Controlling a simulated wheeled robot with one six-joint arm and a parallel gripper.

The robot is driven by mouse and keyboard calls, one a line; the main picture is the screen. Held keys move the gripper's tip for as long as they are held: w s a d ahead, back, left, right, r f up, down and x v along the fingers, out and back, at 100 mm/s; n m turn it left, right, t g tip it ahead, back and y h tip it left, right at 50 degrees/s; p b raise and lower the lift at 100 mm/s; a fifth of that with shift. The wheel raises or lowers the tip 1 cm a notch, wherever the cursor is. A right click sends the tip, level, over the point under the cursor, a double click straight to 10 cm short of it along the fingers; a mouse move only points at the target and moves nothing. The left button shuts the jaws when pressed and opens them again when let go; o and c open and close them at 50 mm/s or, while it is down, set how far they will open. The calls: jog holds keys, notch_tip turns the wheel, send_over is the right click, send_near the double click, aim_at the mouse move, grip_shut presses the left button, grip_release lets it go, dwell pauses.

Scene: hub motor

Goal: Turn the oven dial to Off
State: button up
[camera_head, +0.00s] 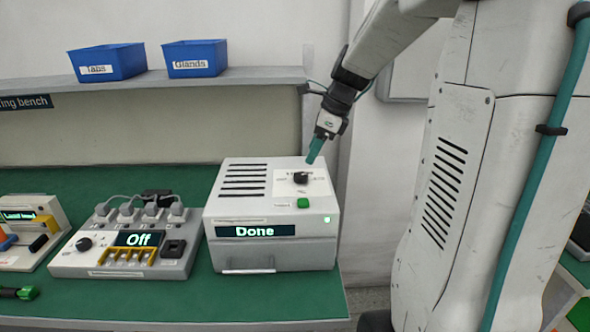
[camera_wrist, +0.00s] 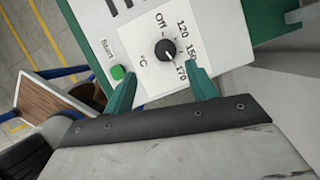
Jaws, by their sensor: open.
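The oven (camera_head: 225,197) is a white box on the bench with a "Done" display and a green light. Its black dial (camera_head: 301,178) is on the sloped top panel. In the wrist view the dial (camera_wrist: 166,50) is ringed by the marks Off, 120, 150 and 170. Its pale pointer seems to face the 150–170 side, away from Off, but is small. My gripper (camera_head: 314,154) is above the oven top, tilted down, with teal fingers. In the wrist view my gripper (camera_wrist: 161,82) is open and empty, its fingertips short of the dial and not touching it.
A green Start button (camera_wrist: 117,72) sits beside the dial, near the left finger. A charger unit (camera_head: 115,262) showing "Off" with its own knob stands left of the oven. Blue bins (camera_head: 196,58) are on the shelf behind. The green bench top (camera_head: 180,300) is clear in front.

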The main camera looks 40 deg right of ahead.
aim_at(301, 175)
jog(key=shift+m, duration=0.4)
jog(key=x, duration=0.8)
jog(key=shift+w+d, duration=0.25)
jog(key=shift+d, duration=0.15)
jog(key=c, duration=1)
